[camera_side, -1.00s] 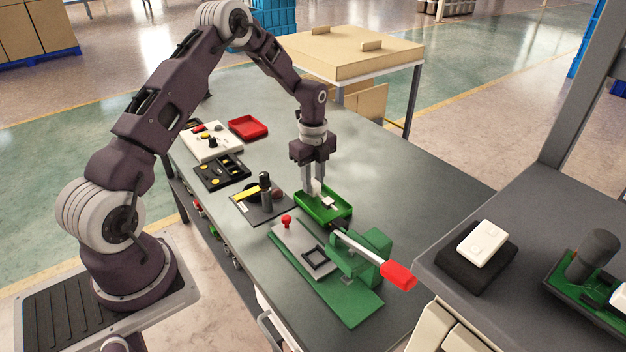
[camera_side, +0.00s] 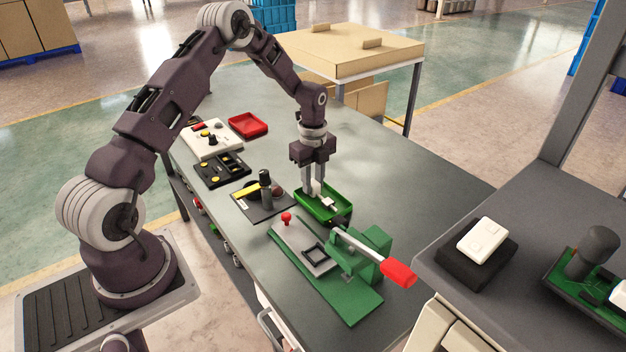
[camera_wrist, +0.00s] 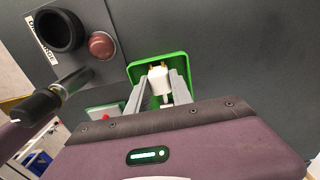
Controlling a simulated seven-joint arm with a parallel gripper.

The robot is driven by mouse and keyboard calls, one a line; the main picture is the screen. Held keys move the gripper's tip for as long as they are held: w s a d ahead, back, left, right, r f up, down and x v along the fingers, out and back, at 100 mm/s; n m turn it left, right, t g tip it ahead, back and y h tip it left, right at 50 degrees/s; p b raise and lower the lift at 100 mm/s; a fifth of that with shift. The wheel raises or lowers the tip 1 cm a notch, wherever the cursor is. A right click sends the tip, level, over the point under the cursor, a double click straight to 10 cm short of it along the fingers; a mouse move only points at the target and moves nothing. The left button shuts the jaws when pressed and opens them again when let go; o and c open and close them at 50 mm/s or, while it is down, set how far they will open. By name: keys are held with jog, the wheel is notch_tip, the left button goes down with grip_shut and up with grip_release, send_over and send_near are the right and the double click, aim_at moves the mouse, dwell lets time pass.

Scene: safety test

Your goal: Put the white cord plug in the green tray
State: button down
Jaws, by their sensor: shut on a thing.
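The white plug (camera_wrist: 159,80) with brass-coloured prongs sits between the two fingers of my gripper (camera_side: 314,191), which is shut on it. In the wrist view the prongs point away from the gripper, over the green tray (camera_wrist: 181,58). In the side view the green tray (camera_side: 345,213) lies on the grey table, and the fingertips are down inside its outline. I cannot tell whether the plug touches the tray floor. The fingers partly hide the plug in the side view. A small white piece shows over the tray beside the fingers.
A green press with a red-tipped lever (camera_side: 398,274) stands close in front of the tray. A dark plate with a black post (camera_side: 265,187) is to its left. A red tray (camera_side: 248,125) lies farther back. The table right of the green tray is clear.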

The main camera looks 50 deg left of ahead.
jog(key=shift+f, duration=0.15)
jog(key=c, duration=1.1)
grip_release()
jog(key=shift+o, duration=0.2)
jog(key=shift+r, duration=3.55)
